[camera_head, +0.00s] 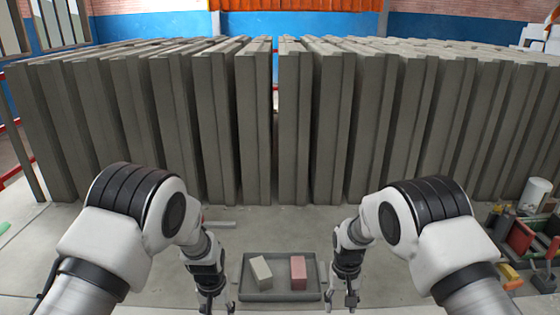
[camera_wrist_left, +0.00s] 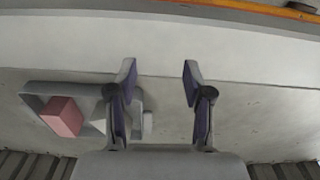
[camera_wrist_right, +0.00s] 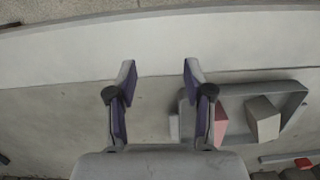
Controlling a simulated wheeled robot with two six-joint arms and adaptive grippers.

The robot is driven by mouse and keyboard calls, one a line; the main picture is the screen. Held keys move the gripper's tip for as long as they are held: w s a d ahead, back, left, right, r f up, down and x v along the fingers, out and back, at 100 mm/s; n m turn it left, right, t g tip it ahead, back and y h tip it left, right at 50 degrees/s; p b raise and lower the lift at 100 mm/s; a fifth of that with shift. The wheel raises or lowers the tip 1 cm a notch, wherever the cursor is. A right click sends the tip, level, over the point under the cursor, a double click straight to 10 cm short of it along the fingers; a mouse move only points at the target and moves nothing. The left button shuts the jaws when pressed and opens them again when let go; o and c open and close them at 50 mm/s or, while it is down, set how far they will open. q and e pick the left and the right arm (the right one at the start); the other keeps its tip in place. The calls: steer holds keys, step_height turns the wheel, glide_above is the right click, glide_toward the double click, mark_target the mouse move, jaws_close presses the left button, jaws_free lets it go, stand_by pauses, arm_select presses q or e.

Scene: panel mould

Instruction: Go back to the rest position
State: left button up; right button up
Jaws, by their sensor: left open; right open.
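My left gripper (camera_head: 213,303) hangs to the left of the dark grey tray, with its fingers apart and nothing between them; its fingers also show in the left wrist view (camera_wrist_left: 160,85). My right gripper (camera_head: 342,303) hangs to the right of the tray, open and empty; it also shows in the right wrist view (camera_wrist_right: 160,85). Both grippers point down and stand apart from the tray and its blocks.
The tray (camera_head: 280,296) holds a pale grey block (camera_head: 261,268) on the left and a red block (camera_head: 298,268) on the right. Tall grey panels (camera_head: 212,120) stand in rows behind. Coloured clutter (camera_head: 520,238) lies at the far right.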

arm_select(q)
steer(key=s+a+f+n+g+b, duration=0.1)
steer(key=s+a+f+g+b, duration=0.2)
steer(key=s+f, duration=0.65)
steer(key=s+a+f+b, duration=0.2)
steer(key=s+a+f, duration=0.4)
steer(key=s, duration=0.6)
arm_select(e)
steer(key=s+d+f+g, duration=0.1)
steer(key=s+d+f, duration=0.2)
steer(key=s+f, duration=0.4)
steer(key=s+d+f+m+g, duration=0.1)
steer(key=s+d+f, duration=0.1)
steer(key=s+f, duration=0.45)
steer(key=s+d+f+g, duration=0.1)
steer(key=s+d+f, duration=0.25)
steer(key=s, duration=0.55)
arm_select(q)
steer(key=s+m+t+b, duration=0.1)
steer(key=s+t, duration=0.1)
steer(key=s, duration=0.9)
steer(key=shift+s+a+f, duration=0.25)
steer(key=shift+a, duration=0.05)
arm_select(e)
steer(key=s+d+n+t, duration=0.1)
steer(key=s+t, duration=0.3)
steer(key=s, duration=0.8)
steer(key=shift+s, duration=0.3)
